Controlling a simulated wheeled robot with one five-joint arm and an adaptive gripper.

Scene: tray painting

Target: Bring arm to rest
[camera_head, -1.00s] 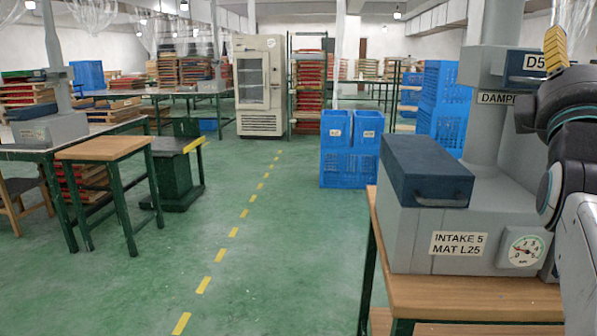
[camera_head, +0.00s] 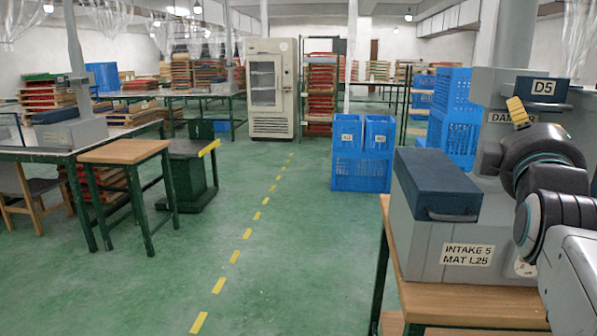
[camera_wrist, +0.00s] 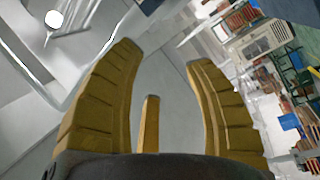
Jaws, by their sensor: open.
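In the head view my arm reaches in from the right edge, in front of the grey intake machine (camera_head: 415,240). The yellow fingers of my gripper (camera_head: 518,111) show beside the machine's column, below the D5 label. In the wrist view my gripper (camera_wrist: 160,70) has its yellow ribbed fingers spread wide. Nothing is between them. Part of the machine's front, including most of its gauge (camera_head: 525,268), is hidden behind my arm.
The machine stands on a wooden-topped table (camera_head: 470,305) at the right. Blue crates (camera_head: 362,165) stand on the floor beyond it. A small wooden table (camera_head: 125,151) is at the left. The green floor with the dashed yellow line (camera_head: 234,257) is clear.

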